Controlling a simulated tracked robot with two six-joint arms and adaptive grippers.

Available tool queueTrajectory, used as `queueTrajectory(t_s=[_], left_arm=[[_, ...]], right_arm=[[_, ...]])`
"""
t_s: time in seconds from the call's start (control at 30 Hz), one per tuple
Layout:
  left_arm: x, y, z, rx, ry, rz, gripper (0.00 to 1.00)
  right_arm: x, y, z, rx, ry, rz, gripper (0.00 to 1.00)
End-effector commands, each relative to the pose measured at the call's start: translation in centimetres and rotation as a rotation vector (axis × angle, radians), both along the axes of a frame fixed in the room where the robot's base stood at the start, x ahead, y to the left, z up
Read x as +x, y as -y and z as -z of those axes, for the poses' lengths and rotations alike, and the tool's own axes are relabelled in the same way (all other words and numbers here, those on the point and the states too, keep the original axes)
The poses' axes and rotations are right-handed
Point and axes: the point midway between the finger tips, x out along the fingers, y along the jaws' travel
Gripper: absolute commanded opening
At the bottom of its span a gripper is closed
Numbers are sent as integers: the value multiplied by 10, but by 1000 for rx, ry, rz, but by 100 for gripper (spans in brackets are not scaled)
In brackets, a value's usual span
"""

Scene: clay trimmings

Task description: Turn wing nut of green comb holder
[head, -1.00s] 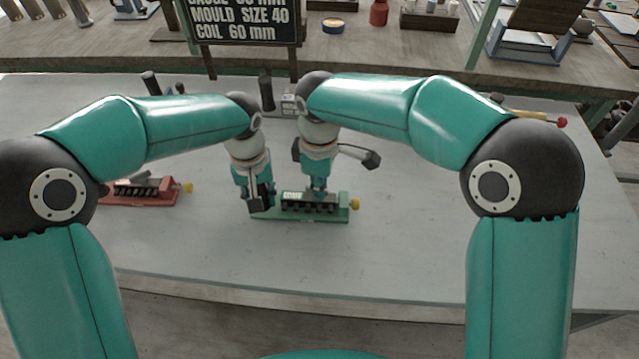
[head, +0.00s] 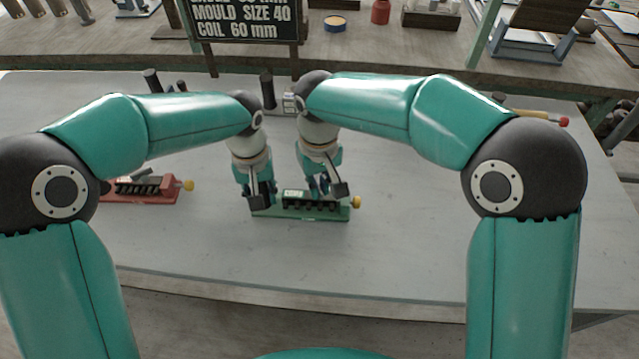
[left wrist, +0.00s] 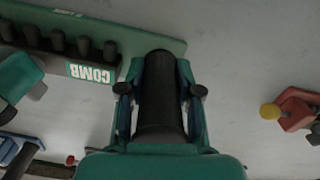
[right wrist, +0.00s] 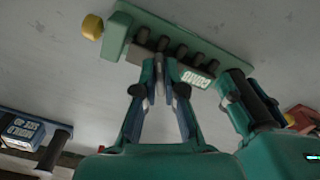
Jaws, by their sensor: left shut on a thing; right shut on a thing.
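The green comb holder (head: 300,214) lies on the grey table, with a row of black pegs, a COMB label and a yellow knob (head: 355,202) at its right end. It also shows in the left wrist view (left wrist: 140,40) and right wrist view (right wrist: 205,52). My left gripper (head: 259,200) is shut on a thick black handle (left wrist: 161,95) at the holder's left end. My right gripper (head: 320,190) is over the holder's right half. Its fingertips (right wrist: 159,62) are shut on a small part beside the pegs, apparently the wing nut, mostly hidden between them.
A red holder (head: 150,198) with a yellow knob (head: 188,185) lies to the left. A dark sign (head: 245,22) stands behind my arms. The table in front of the green holder is clear. My two grippers are close together.

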Motion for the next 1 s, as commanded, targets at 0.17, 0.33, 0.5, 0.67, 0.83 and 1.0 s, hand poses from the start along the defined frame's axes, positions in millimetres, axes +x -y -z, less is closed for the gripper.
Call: queueTrajectory(t_s=[0.17, 0.33, 0.5, 0.67, 0.83, 1.0], left_arm=[[-1, 0, 0, 0, -2, 1, 0], [-1, 0, 0, 0, -2, 1, 0], [-1, 0, 0, 0, -2, 1, 0], [-1, 1, 0, 0, -2, 1, 0], [-1, 1, 0, 0, -2, 1, 0], [-1, 1, 0, 0, -2, 1, 0]], right_arm=[[1, -1, -1, 3, 4, 114, 0], [1, -2, -1, 3, 4, 184, 0], [1, -2, -1, 3, 4, 218, 0], [1, -2, -1, 3, 4, 226, 0], [1, -2, -1, 3, 4, 226, 0], [1, -2, -1, 3, 4, 225, 22]])
